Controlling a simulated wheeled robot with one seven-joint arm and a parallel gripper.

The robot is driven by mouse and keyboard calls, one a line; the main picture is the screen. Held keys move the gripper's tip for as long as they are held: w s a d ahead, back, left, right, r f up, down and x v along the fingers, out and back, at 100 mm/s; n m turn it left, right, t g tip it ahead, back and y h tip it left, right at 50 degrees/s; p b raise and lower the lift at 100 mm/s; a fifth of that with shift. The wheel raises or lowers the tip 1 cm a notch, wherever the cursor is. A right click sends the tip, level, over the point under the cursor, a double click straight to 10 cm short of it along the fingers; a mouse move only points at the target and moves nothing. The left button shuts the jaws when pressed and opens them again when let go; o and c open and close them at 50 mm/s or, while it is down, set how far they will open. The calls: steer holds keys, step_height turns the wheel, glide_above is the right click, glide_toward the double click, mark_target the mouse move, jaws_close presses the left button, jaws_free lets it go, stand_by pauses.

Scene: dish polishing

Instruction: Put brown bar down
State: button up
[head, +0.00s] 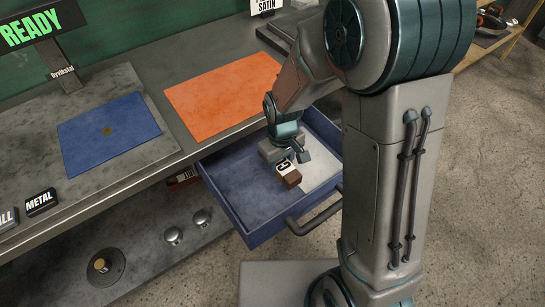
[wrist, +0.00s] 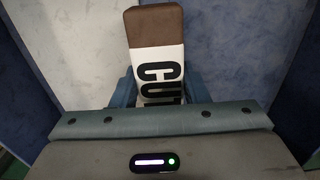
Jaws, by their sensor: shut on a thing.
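The brown bar (head: 290,177) has a brown end and a white band with black letters, of which "CU" shows in the wrist view (wrist: 157,25). My gripper (head: 294,158) is shut on it, with the blue-grey fingers on either side of the white part. In the head view my gripper and the bar are inside the outline of the open blue drawer (head: 234,189). I cannot tell whether the bar touches the drawer floor. The bar's near end is hidden behind my gripper's body in the wrist view.
The drawer has raised walls and a dark handle (head: 315,213) at its front. An orange mat (head: 222,94) and a blue mat (head: 107,131) lie on the bench above. A "METAL" block (head: 41,202) sits at the left. Round metal pieces (head: 202,218) are on the lower shelf.

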steer(key=shift+f, duration=0.3)
steer(key=w+a, duration=0.2)
steer(key=w, duration=0.1)
steer(key=shift+w+a+f, duration=0.15)
steer(key=shift+w+f, duration=0.05)
steer(key=shift+f, duration=0.05)
steer(key=shift+s+f, duration=0.1)
steer(key=shift+f, duration=0.25)
steer(key=o, duration=1.2)
